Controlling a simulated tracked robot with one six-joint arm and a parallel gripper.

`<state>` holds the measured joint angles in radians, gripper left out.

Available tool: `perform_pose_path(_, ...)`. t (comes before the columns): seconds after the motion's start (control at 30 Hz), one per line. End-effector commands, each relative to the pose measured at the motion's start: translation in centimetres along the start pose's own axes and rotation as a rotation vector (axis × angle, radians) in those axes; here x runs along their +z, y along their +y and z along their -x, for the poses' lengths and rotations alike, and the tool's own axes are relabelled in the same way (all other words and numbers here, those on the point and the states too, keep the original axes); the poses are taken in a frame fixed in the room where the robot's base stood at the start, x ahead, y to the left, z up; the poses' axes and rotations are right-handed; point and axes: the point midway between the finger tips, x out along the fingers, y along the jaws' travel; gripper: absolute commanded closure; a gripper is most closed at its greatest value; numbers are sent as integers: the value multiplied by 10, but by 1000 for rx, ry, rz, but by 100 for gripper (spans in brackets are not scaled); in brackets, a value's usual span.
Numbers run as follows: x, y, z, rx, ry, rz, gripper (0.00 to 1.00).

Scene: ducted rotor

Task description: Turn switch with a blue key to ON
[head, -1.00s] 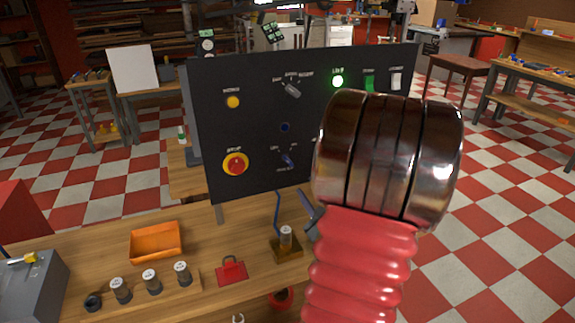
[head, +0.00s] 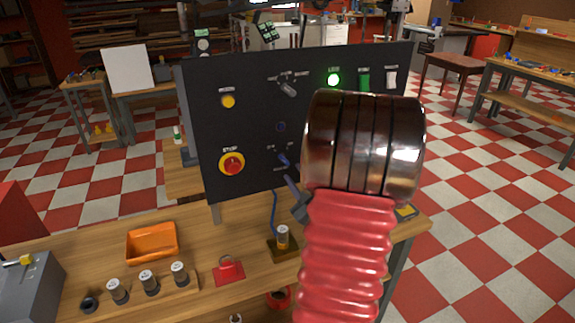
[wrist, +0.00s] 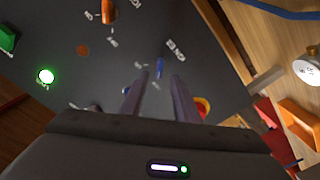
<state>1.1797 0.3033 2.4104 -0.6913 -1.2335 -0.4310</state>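The switch with the blue key (head: 284,159) is low in the middle of the black upright panel (head: 240,125) in the head view. In the wrist view the blue key (wrist: 160,67) shows just beyond the gap between my fingertips. The small labels around it are too blurred to read surely. My gripper (head: 291,183) is close in front of the panel, just below the key in the head view. In the wrist view my gripper (wrist: 161,77) has its two fingers apart, with nothing held. I cannot tell whether either finger touches the key.
A red stop button (head: 232,164) on yellow is left of the key. A grey selector (head: 287,88) and a lit green lamp (head: 334,79) are above. An orange knob (wrist: 108,11) shows in the wrist view. An orange tray (head: 152,243) and a red padlock (head: 229,270) are on the bench.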

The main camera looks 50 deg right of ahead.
Motion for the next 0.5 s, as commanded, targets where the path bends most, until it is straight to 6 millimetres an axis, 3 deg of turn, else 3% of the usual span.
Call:
perform_pose_path(0.3, 0, -1, -49, -1, 1, 0, 72)
perform_pose_path(0.5, 0, 0, -68, 0, -1, 0, 72)
